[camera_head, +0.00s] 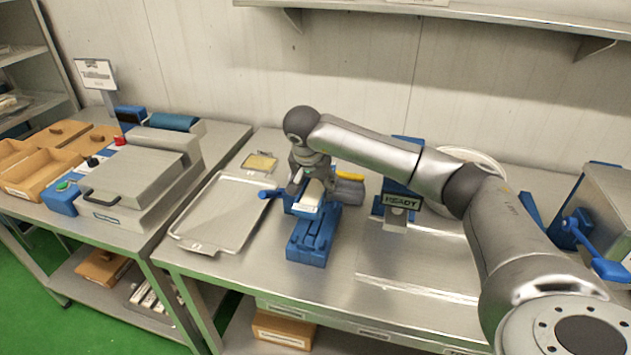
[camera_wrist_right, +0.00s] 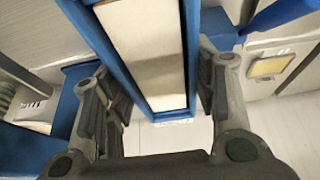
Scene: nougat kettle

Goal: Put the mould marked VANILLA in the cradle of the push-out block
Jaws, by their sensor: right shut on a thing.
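My right gripper (camera_head: 310,184) is shut on a mould (camera_head: 308,197), a long blue trough with a cream-white filling. The mould (camera_wrist_right: 146,55) lies lengthwise between my fingers (camera_wrist_right: 158,84) in the right wrist view. Its marking is not readable. The blue push-out block (camera_head: 312,240) stands on the middle table, with a blue lever at its left. The mould is at the far part of this block. I cannot tell whether it rests in the cradle or hangs just above it. My left gripper is not in view.
A shallow metal tray (camera_head: 221,218) lies left of the block, with a small yellowish dish (camera_head: 260,162) behind it. A blue stand with a READY sign (camera_head: 401,201) is to the right. Bare tabletop (camera_head: 375,306) lies in front on the right. A grey press (camera_head: 130,180) stands on the left table.

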